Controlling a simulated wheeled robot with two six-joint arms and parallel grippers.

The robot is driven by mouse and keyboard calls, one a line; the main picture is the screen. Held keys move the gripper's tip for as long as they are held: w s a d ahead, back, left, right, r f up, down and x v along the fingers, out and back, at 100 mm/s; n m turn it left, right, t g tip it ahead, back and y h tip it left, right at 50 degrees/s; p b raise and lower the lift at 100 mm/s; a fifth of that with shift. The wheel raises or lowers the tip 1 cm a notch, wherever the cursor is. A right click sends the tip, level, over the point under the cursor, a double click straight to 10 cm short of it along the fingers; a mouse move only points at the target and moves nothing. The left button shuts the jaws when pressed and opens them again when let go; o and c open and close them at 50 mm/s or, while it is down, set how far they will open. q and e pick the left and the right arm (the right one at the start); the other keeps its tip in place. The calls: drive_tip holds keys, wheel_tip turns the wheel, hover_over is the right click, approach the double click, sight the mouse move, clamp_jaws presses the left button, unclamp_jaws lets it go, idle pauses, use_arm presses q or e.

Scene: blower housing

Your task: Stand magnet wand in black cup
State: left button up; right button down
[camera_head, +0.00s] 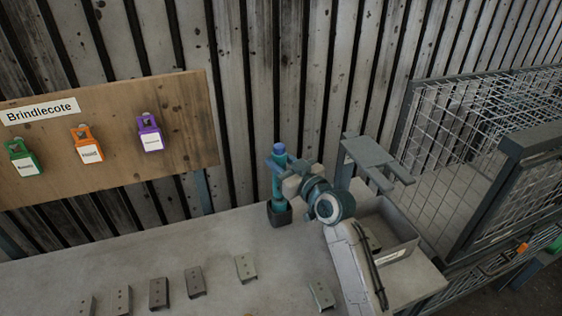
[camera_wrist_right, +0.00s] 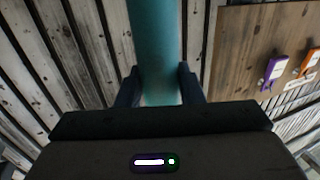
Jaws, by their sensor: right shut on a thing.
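The magnet wand (camera_head: 278,188) is a teal cylinder with a blue top, upright at the back of the grey table. The black cup (camera_head: 279,216) stands on the table directly below the wand. The wand's lower end meets the cup's opening and appears to be inside; how deep it sits is hidden. In the right wrist view, the teal wand (camera_wrist_right: 156,45) runs between the two dark fingers (camera_wrist_right: 158,88). My left gripper is out of view.
Several small grey metal brackets (camera_head: 194,281) lie along the front of the table (camera_head: 220,235). A grey bin (camera_head: 396,250) and a grey fixture (camera_head: 370,153) stand at right. A wooden board (camera_head: 110,165) with coloured lockout tags and a wire cage (camera_head: 450,150) are behind.

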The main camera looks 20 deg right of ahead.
idle(0.4)
drive_tip(key=c, duration=0.9)
unclamp_jaws()
drive_tip(key=shift+f, duration=0.1)
drive_tip(key=shift+s+d+f, duration=0.1)
drive_tip(key=shift+s, duration=0.2)
drive_tip(key=b+v, duration=0.3)
drive_tip(key=v, duration=0.7)
drive_tip(key=shift+s, duration=0.15)
